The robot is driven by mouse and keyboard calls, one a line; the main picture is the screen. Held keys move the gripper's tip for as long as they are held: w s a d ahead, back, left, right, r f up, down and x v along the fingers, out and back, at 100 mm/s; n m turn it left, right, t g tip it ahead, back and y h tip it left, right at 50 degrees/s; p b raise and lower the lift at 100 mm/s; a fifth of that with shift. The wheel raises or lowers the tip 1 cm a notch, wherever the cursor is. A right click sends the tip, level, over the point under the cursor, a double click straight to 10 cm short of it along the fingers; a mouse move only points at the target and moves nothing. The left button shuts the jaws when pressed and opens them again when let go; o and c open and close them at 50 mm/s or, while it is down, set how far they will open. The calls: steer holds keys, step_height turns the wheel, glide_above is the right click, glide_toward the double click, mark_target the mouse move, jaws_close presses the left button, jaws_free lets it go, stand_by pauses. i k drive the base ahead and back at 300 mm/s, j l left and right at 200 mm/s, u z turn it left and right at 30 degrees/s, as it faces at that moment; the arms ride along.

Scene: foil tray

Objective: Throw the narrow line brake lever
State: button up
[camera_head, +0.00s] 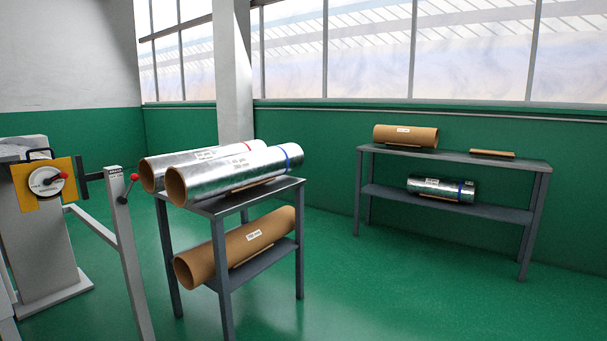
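A short dark lever with a red ball knob (134,177) is mounted near the top of a grey post (124,240) at left. A small label (113,169) sits on the post top, too small to read. Further left, a yellow plate (30,205) carries a white round dial (44,181) with a red knob (63,175). I cannot tell from the labels which of these is the narrow line brake lever. My gripper is not in view.
A near grey rack (315,235) holds two foil rolls (235,180) on top and a brown cardboard tube (237,245) below. A second rack (450,155) by the green wall holds tubes and a foil roll (440,189). Green floor between and in front is clear.

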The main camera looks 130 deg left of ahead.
mark_target(134, 177)
steer(key=u, duration=5.05)
